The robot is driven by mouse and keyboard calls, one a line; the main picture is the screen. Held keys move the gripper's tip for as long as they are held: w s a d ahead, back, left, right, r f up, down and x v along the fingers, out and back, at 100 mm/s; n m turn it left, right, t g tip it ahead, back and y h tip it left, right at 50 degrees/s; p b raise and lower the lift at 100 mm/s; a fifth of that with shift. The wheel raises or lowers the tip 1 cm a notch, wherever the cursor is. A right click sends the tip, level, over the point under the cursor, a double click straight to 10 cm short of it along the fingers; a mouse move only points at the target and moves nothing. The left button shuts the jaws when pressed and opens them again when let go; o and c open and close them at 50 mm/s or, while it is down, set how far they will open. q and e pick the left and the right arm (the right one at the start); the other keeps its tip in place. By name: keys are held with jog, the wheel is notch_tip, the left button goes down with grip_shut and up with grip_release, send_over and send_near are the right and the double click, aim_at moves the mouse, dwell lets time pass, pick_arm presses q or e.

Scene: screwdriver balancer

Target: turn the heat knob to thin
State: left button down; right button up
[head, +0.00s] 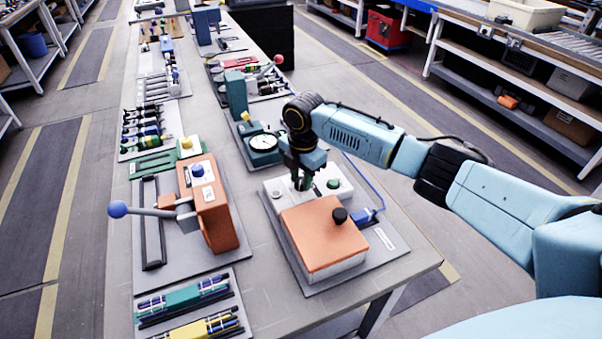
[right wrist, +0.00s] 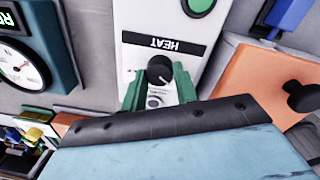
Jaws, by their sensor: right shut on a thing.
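The heat knob (right wrist: 159,69) is a small dark round knob with a pale pointer line. It is on a white panel (right wrist: 132,62) below the upside-down HEAT label (right wrist: 161,43) in the right wrist view. My right gripper (right wrist: 158,78) has its green fingers on either side of the knob and is shut on it. In the head view my right gripper (head: 302,184) points down at the white panel (head: 275,188) behind the orange lid, and it hides the knob. I cannot read any thin mark. My left gripper is not in view.
The orange lid (head: 318,240) with a black handle (head: 339,215) is close in front of the gripper. A green button (head: 333,183) is just right of it. A green dial gauge (head: 264,143) stands behind. An orange lever press (head: 215,220) is to the left.

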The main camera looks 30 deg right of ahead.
jog(key=m+p, duration=0.2)
jog(key=p, duration=0.1)
jog(key=shift+r, duration=0.25)
jog(key=m+p, duration=0.3)
jog(key=p, duration=0.1)
jog(key=shift+m, duration=0.4)
jog(key=shift+f+m+p, duration=0.1)
jog(key=shift+m+p, duration=1)
jog(key=shift+m, duration=0.1)
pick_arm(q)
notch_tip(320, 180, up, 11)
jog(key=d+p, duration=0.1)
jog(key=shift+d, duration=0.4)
pick_arm(e)
jog(key=shift+f+m+h, duration=0.15)
jog(key=shift+m+h, duration=0.15)
jog(key=shift+m, duration=1)
pick_arm(q)
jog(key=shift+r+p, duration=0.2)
jog(key=shift+p, duration=0.1)
pick_arm(e)
jog(key=o, duration=1)
jog(key=shift+c, duration=0.2)
